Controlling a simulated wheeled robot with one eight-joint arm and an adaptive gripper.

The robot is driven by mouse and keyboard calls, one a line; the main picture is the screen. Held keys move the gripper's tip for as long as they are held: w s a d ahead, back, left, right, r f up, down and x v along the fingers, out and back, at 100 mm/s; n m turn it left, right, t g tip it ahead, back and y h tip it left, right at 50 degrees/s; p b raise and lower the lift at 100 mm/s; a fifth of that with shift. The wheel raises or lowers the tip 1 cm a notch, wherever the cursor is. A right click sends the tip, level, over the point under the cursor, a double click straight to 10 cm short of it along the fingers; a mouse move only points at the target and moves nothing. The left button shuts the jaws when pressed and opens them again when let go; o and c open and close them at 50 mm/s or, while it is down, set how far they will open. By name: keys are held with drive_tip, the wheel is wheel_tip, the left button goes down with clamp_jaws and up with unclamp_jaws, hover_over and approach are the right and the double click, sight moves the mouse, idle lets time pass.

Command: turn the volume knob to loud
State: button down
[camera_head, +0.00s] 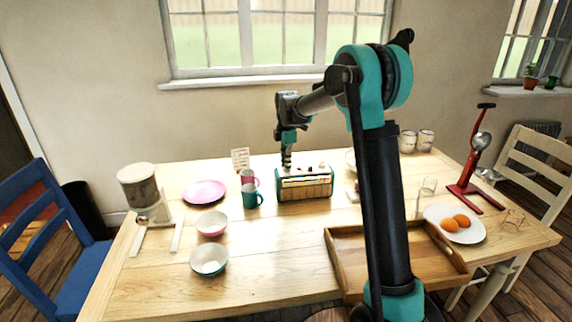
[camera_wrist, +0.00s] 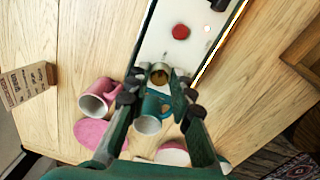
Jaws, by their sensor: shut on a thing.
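The radio (camera_head: 305,184), green and cream with knobs on its pale top, stands at the middle of the table near its far side. In the wrist view its top (camera_wrist: 165,45) runs up to the picture's upper edge. A round brass-coloured knob (camera_wrist: 159,74) sits near one end of that top. My gripper (camera_head: 287,167) points down over the radio's left end. In the wrist view my gripper's fingertips (camera_wrist: 158,84) are shut on the brass knob from both sides. A red button (camera_wrist: 180,31) sits further along the top, apart from the fingers. I cannot read any volume marking.
Pink (camera_head: 249,177) and teal (camera_head: 251,196) mugs stand close left of the radio. A wooden tray (camera_head: 345,283) and egg plate (camera_head: 436,215) lie right.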

drive_tip(key=m, duration=0.8)
drive_tip(key=shift+a, duration=0.1)
drive_tip(key=m, duration=0.7)
drive_tip(key=shift+h, duration=0.3)
drive_tip(key=m, duration=0.7)
drive_tip(key=shift+m+g, duration=0.3)
drive_tip(key=m, duration=0.3)
drive_tip(key=shift+w+m, duration=0.1)
drive_tip(key=shift+m, duration=2)
